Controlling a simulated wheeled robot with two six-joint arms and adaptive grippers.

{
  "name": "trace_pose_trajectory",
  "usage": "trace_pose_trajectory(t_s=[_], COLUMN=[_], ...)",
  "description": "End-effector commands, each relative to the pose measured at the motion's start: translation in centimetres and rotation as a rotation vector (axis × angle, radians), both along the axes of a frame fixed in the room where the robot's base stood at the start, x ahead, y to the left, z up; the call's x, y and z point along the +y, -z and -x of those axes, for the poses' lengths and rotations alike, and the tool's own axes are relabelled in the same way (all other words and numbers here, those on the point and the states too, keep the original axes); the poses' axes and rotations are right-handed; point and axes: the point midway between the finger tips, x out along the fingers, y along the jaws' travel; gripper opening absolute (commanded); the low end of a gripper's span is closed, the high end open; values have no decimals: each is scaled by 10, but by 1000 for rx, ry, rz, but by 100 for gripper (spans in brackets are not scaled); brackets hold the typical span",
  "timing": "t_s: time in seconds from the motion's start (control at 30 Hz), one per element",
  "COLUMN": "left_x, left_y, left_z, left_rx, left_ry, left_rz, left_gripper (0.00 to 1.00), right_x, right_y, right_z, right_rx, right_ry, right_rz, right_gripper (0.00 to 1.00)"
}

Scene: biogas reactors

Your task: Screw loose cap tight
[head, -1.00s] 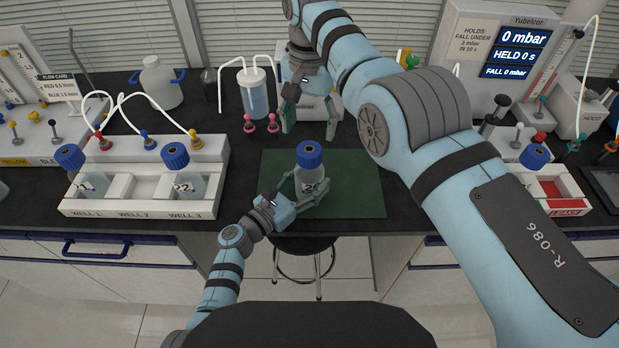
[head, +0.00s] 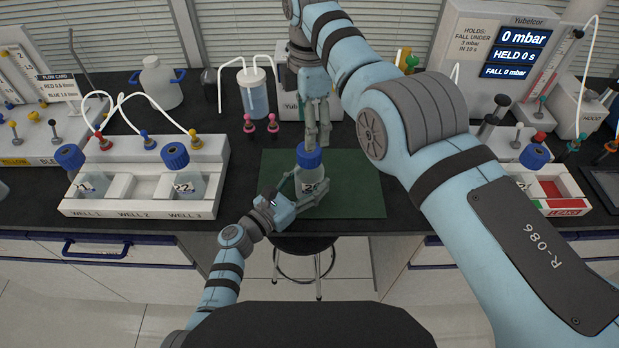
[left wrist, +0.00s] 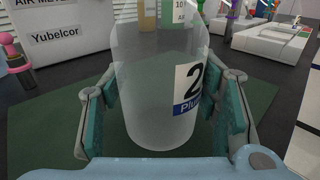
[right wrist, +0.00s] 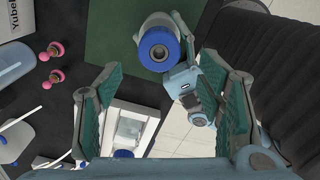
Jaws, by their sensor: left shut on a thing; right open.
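A clear bottle (head: 309,180) with a blue cap (head: 308,157) stands upright over the green mat (head: 357,190). My left gripper (head: 303,192) is shut on the bottle's body from the front. In the left wrist view the bottle (left wrist: 158,90) sits between both finger pads and shows a label with "2". My right gripper (head: 318,143) points down just above and behind the cap. In the right wrist view its fingers are wide open and empty, and the blue cap (right wrist: 159,49) lies beyond the fingertips. Whether the cap sits loose cannot be told.
A white rack (head: 140,208) at left holds two blue-capped bottles in wells 1 and 3, with well 2 empty. Pink-topped pegs (head: 272,123) and a tubed jar (head: 256,95) stand behind the mat. A leak tray (head: 560,205) is at right.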

Motion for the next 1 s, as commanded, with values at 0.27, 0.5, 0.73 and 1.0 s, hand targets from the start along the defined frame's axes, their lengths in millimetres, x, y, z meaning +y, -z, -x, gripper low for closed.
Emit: trace_pose_trajectory(t_s=[0.27,0.5,0.73,1.0], left_x=[0,0,0,0], left_y=[1,1,1,1], left_z=[0,0,0,0], left_rx=[1,1,1,1], left_ry=[0,0,0,0], left_rz=[-1,-1,-1,-1], left_gripper=[0,0,0,0], right_x=[0,0,1,1], right_y=[0,9,46,78], right_z=[0,0,-1,-2], right_rx=[0,2,5,2], right_ry=[-68,-68,-67,-67], right_rz=[0,2,1,0], right_gripper=[61,61,61,61])
